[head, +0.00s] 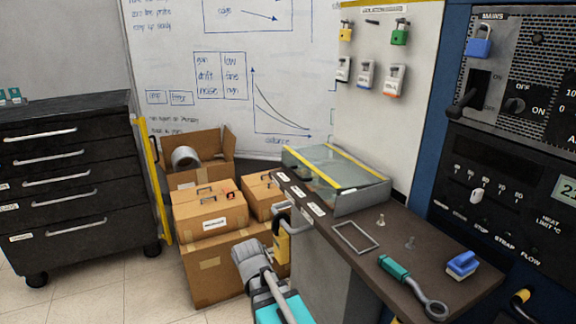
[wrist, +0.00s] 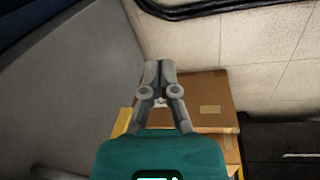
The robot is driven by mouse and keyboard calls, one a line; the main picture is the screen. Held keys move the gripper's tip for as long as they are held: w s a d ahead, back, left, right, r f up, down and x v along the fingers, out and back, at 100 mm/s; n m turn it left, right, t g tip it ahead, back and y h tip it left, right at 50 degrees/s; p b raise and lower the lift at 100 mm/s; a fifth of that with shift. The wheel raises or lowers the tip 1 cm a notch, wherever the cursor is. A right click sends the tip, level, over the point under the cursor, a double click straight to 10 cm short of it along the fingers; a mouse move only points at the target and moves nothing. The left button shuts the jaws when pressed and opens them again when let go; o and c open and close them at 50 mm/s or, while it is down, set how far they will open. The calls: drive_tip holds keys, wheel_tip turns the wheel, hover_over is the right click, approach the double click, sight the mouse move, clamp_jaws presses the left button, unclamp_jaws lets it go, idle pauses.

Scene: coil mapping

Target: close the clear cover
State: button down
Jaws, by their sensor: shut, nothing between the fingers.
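The clear cover (head: 335,172) is a see-through greenish panel with yellow strips, at a shallow grey case on the far part of the dark bench top (head: 400,243). I cannot tell how far the cover stands open. My gripper (head: 246,254) is shut and empty, beside the bench's left side and below the bench top, well apart from the cover. In the wrist view my gripper (wrist: 160,68) has its fingertips together, with a cardboard box and floor behind them. The cover is not visible in the wrist view.
Cardboard boxes (head: 208,213) are stacked left of the bench. A metal frame (head: 355,237), small posts, a teal-handled tool (head: 395,268) and a blue padlock (head: 463,264) lie on the bench. A control panel (head: 510,130) stands right; a drawer cabinet (head: 60,190) stands left.

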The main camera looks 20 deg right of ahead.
sight(290, 170)
drive_tip(key=w+d+r+m+h+p, duration=0.2)
drive_tip(key=w+r+m+h+p, duration=0.2)
drive_tip(key=r, duration=0.7)
drive_tip(key=w+d+r+m+h+p, duration=0.3)
drive_tip(key=w+r+m+p, duration=0.3)
drive_tip(key=w+r+p, duration=0.3)
drive_tip(key=w+d+r+m+h+p, duration=0.3)
drive_tip(key=w+r+m+h+p, duration=0.2)
drive_tip(key=r, duration=0.8)
drive_tip(key=w+p, duration=0.2)
drive_tip(key=w, duration=0.2)
drive_tip(key=shift+w+r+m, duration=0.25)
drive_tip(key=shift+r+m, duration=0.05)
drive_tip(key=shift+r, duration=0.1)
drive_tip(key=shift+d, duration=0.1)
drive_tip(key=shift+a+f+b+x, duration=0.15)
drive_tip(key=shift+f+b+x, duration=0.25)
drive_tip(key=shift+b+x, duration=1.2)
drive_tip(key=shift+a+f+b+x, duration=0.15)
drive_tip(key=shift+f+b+x, duration=0.35)
drive_tip(key=shift+x, duration=2.1)
drive_tip(key=shift+a+f+b+x, duration=0.2)
drive_tip(key=shift+b+x, duration=1)
drive_tip(key=shift+x, duration=0.9)
drive_tip(key=shift+w, duration=0.2)
drive_tip(key=shift+f, duration=0.15)
